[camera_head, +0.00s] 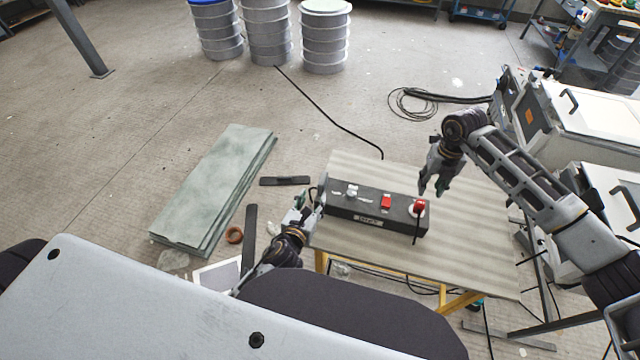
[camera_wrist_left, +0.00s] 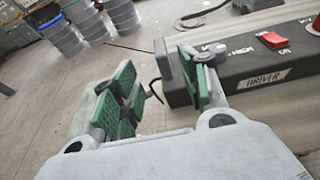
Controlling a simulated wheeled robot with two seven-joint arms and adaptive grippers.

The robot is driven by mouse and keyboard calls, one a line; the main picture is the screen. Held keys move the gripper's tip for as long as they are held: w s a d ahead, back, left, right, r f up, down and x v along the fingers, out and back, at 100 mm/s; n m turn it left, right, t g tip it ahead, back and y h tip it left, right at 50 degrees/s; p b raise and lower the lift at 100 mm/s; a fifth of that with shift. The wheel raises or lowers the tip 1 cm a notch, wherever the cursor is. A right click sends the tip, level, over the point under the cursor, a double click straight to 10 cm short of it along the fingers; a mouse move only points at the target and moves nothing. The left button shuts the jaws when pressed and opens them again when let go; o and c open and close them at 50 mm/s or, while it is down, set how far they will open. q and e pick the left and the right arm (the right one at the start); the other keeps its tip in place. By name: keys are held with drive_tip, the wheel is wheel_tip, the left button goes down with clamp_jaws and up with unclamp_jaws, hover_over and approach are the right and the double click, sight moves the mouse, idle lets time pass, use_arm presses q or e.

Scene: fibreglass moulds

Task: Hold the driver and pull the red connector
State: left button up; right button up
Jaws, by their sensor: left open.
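The driver (camera_head: 350,207) is a long black box with a label on its front, lying on the table. It also shows in the left wrist view (camera_wrist_left: 240,82). The red connector (camera_head: 420,205) sits at the driver's right end, with a black cable hanging down the front. A red switch (camera_head: 386,202) is left of it. My left gripper (camera_head: 305,203) is open at the driver's left end. In the left wrist view its green-padded fingers (camera_wrist_left: 160,88) stand apart, the right one overlapping the driver's end; contact is unclear. My right gripper (camera_head: 432,190) looks open and empty, above and right of the connector.
The table (camera_head: 360,168) has clear surface behind and right of the driver. Greenish boards (camera_head: 215,190) lie on the floor at left. Drums (camera_head: 325,40) stand at the back. A black cable (camera_head: 330,115) runs from them to the table. White-topped machines (camera_head: 590,115) stand at right.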

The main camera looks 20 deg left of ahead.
sight(419, 207)
use_arm(q)
drive_tip(key=shift+x, duration=6.5)
clamp_jaws()
use_arm(e)
drive_tip(key=o, duration=0.3)
drive_tip(key=shift+f, duration=0.2)
drive_tip(key=shift+f+m, duration=0.8)
drive_tip(key=shift+f, duration=0.2)
